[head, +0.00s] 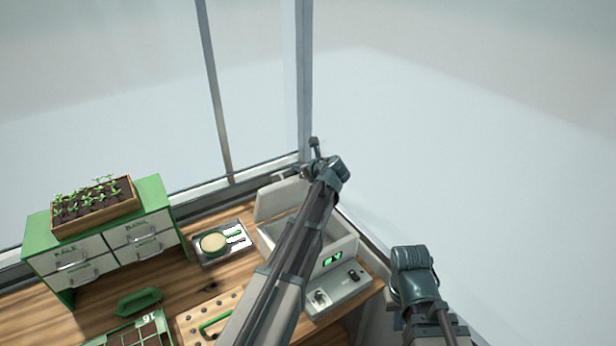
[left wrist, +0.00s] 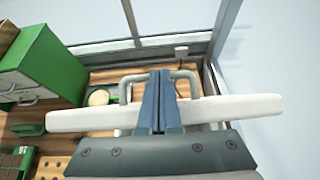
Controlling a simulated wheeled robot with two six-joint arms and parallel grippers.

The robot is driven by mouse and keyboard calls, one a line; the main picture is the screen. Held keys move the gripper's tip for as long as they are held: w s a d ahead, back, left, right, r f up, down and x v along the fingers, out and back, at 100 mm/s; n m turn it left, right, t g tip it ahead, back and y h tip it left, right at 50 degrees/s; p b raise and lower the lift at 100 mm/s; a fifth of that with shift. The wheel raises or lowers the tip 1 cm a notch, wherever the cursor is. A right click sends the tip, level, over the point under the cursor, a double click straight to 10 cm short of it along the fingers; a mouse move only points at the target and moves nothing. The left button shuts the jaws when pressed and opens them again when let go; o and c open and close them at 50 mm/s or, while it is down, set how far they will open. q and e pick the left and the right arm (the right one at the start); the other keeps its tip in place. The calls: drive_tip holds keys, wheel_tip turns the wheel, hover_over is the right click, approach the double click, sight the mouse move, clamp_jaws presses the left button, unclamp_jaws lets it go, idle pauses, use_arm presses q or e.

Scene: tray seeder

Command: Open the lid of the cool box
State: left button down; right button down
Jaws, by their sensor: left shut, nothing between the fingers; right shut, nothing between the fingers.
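The cool box is the pale grey box (head: 345,247) on the bench, with its hollow inside partly showing. Its lid (head: 277,201) stands raised along the back left edge; the left wrist view shows it as a white slab (left wrist: 85,121) with a grey handle (left wrist: 188,77). My left arm reaches across the box and hides part of it. My left gripper (head: 293,174) is by the lid's upper edge; its shut fingers (left wrist: 160,100) overlap the handle in the left wrist view, with nothing between them. Contact is unclear. My right arm is at lower right; I cannot make out its fingers.
Left of the box are a tray with a round dish (head: 215,242) and a green drawer cabinet (head: 160,195) carrying a seedling tray (head: 88,217). A green-handled board (head: 190,322) lies in front. Window posts (head: 303,80) rise behind the box.

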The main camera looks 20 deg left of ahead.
use_arm(q)
drive_tip(key=w+a, duration=0.4)
drive_tip(key=a, duration=0.2)
drive_tip(key=shift+w+r, duration=0.25)
drive_tip(key=shift+w, duration=0.15)
use_arm(e)
drive_tip(key=shift+r, duration=0.25)
use_arm(q)
drive_tip(key=shift+s, duration=0.1)
idle(0.5)
